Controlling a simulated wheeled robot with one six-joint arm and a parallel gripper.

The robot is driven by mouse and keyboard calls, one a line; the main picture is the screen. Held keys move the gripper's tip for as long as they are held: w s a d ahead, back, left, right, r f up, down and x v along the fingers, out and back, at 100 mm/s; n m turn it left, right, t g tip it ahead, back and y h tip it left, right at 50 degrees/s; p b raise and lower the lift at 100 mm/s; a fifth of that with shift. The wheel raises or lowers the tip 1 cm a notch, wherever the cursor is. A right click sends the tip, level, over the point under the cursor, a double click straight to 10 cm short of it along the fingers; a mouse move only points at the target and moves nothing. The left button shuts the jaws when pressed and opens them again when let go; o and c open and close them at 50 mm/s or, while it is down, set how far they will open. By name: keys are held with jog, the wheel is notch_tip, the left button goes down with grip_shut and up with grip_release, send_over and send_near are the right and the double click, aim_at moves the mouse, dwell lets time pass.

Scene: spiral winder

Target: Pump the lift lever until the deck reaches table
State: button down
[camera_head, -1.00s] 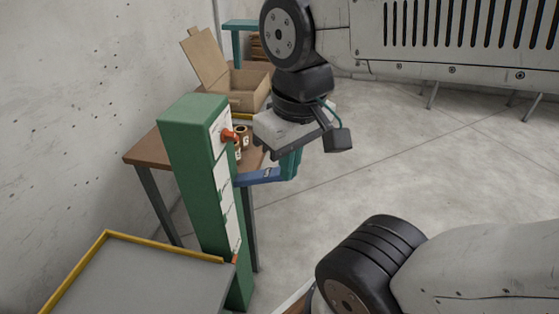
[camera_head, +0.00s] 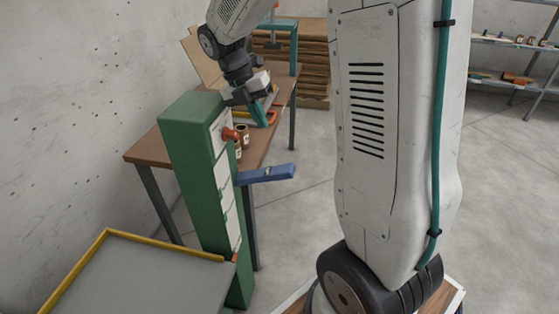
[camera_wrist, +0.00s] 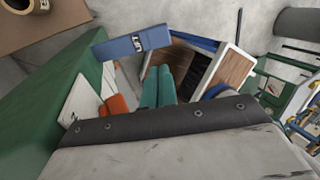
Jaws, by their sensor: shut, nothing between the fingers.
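The blue lift lever (camera_head: 268,173) sticks out to the right from the green column (camera_head: 190,150), nearly level. Its label shows in the wrist view (camera_wrist: 130,43). My gripper (camera_head: 260,118) has teal fingers, shut and empty. It is above the lever and apart from it, near the column's top. In the wrist view the shut fingers (camera_wrist: 158,88) are below the lever in the picture. The grey deck (camera_head: 130,280) with a yellow rim is at the lower left, and appears lower than the brown table (camera_head: 145,150) behind the column.
An orange knob (camera_head: 231,134) juts from the column's upper face. Shelves (camera_head: 510,50) are at the back right. Floor right of the lever is clear.

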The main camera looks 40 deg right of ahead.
aim_at(284, 169)
jog(key=shift+w+f, duration=0.1)
dwell(0.3)
jog(key=x, duration=1.4)
